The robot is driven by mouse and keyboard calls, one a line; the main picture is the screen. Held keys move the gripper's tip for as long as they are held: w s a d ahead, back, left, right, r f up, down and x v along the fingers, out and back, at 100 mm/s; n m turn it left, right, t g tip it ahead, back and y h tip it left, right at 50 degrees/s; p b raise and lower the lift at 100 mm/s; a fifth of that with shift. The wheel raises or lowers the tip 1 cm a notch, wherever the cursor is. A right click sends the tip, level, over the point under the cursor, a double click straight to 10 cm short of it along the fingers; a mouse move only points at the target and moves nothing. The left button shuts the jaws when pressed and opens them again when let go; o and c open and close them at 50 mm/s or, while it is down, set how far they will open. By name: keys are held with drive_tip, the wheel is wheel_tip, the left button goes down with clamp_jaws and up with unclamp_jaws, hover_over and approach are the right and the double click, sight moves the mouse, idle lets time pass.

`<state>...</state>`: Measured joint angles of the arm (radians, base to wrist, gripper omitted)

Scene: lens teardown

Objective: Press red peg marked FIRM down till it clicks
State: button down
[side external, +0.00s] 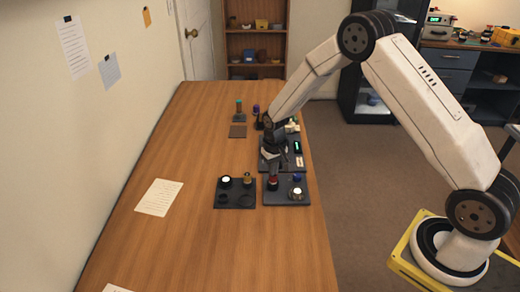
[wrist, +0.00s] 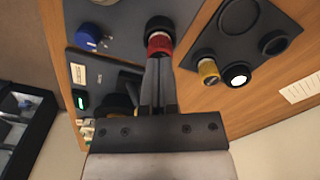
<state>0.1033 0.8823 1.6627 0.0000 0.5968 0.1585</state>
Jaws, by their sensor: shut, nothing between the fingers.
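The red peg (side external: 273,184) stands on a dark board (side external: 298,199) near the table's right edge in the side external view. It also shows in the wrist view (wrist: 160,44), with a dark top and a red body, just beyond my fingertips. I cannot read any marking on it. My gripper (wrist: 158,78) is shut and empty, and its tips appear close to the red peg. I cannot tell whether they touch it. In the side external view my gripper (side external: 273,165) points down just behind the red peg.
A blue knob (wrist: 88,37) shares the board with the red peg. A dark tray (side external: 236,193) with round wells lies to the left and holds a brass-coloured part (wrist: 207,68). A panel with a green display (wrist: 82,101) sits behind. The table's left side is mostly clear.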

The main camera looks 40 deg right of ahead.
drive_tip(key=shift+f, duration=0.4)
idle(0.4)
drive_tip(key=shift+r, duration=0.1)
idle(0.4)
drive_tip(key=shift+r, duration=2.8)
drive_tip(key=shift+r, duration=0.1)
drive_tip(key=shift+s+a+r, duration=0.15)
drive_tip(key=shift+s+r, duration=0.2)
drive_tip(key=s+a+r+n+t, duration=0.1)
drive_tip(key=s+r, duration=0.3)
drive_tip(key=s, duration=0.5)
drive_tip(key=s+a+r+n+t, duration=0.1)
drive_tip(key=s+a+r+n, duration=0.1)
drive_tip(key=s, duration=0.8)
wheel_tip(320, 180, up, 2)
drive_tip(key=shift+a+t, duration=0.3)
drive_tip(key=shift+a, duration=0.5)
drive_tip(key=shift+w, duration=0.1)
